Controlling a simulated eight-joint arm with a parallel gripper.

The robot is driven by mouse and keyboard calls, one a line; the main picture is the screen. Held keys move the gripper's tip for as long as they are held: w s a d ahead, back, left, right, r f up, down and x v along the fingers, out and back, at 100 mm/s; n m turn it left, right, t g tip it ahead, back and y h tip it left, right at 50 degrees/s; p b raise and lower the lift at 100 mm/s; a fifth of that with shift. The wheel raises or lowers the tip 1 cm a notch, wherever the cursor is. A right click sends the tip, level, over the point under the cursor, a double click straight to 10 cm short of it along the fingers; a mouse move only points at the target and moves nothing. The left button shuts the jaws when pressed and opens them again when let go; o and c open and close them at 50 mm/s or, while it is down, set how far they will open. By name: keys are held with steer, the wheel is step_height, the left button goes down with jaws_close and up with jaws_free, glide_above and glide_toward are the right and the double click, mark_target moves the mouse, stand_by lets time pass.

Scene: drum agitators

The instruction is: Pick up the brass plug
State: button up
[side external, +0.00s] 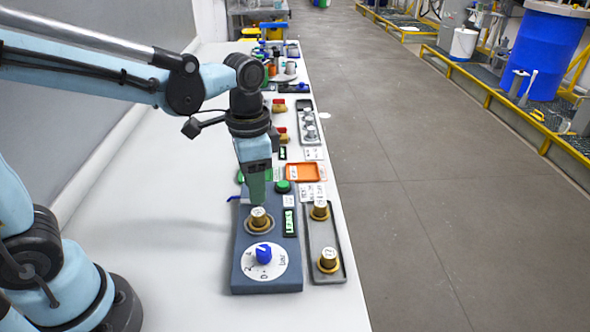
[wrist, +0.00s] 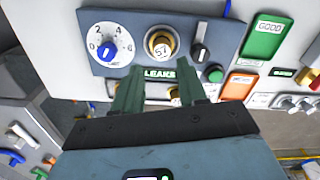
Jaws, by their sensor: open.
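A brass plug (side external: 259,218) with a pale marked top sits in a round seat on the blue-grey panel (side external: 268,285). It shows in the wrist view (wrist: 160,43), beyond my fingertips. Two similar brass plugs stand in a grey tray to the right: a far one (side external: 320,210) and a near one (side external: 328,261). In the wrist view my fingers partly hide the tray. My gripper (side external: 257,201) has its green fingers pointing down, just above and behind the panel plug in the side view. The fingers are apart and empty in the wrist view (wrist: 160,78).
A white dial with a blue knob (side external: 264,254) is on the panel in front of the plug. A LEAKS display (side external: 289,222), a green button (side external: 283,187) and an orange tray (side external: 302,172) are close by. The white bench top is clear to the left.

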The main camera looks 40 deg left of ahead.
mark_target(257, 212)
steer(key=shift+w+a+f, duration=0.1)
steer(key=shift+f, duration=3.6)
steer(key=shift+c, duration=0.4)
jaws_close()
